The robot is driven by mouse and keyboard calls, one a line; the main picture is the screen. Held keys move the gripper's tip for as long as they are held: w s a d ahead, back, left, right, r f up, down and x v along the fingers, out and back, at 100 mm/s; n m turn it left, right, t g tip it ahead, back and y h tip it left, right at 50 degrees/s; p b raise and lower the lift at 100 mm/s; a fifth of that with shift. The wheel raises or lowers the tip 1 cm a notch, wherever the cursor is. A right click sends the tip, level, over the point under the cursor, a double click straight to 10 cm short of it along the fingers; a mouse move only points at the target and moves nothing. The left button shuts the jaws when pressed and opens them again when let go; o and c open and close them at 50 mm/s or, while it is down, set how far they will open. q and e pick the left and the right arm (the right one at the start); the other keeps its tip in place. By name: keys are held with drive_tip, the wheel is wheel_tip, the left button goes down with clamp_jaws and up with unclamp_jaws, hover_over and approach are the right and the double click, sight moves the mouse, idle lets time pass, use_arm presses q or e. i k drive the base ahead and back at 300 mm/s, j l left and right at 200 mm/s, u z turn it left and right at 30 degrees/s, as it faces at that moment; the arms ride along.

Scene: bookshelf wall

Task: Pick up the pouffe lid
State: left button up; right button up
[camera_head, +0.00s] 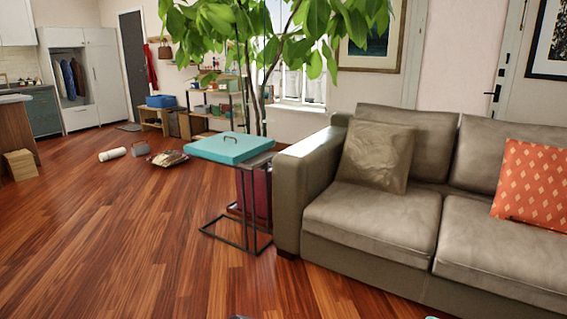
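The pouffe lid (222,150) appears as a flat teal square panel with a small dark arched handle on top. It lies level on a dark metal-framed side table (245,226), left of the sofa arm, and overhangs the table's left side. No gripper is near the lid. Only two tiny slivers show at the bottom edge of the head view, and I cannot tell what they are. Neither gripper can be made out.
A grey leather sofa (371,222) stands right of the side table. A dark red object (258,193) stands behind the table frame. A leafy plant rises behind. A white roll (112,154) and a filled basket (167,159) lie farther back. The wooden floor in front is clear.

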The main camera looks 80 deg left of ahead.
sight(230, 148)
drive_tip(key=u, duration=3.05)
drive_tip(key=z, duration=2.05)
drive_tip(key=u, duration=2)
drive_tip(key=i, duration=0.15)
drive_tip(key=u, duration=0.05)
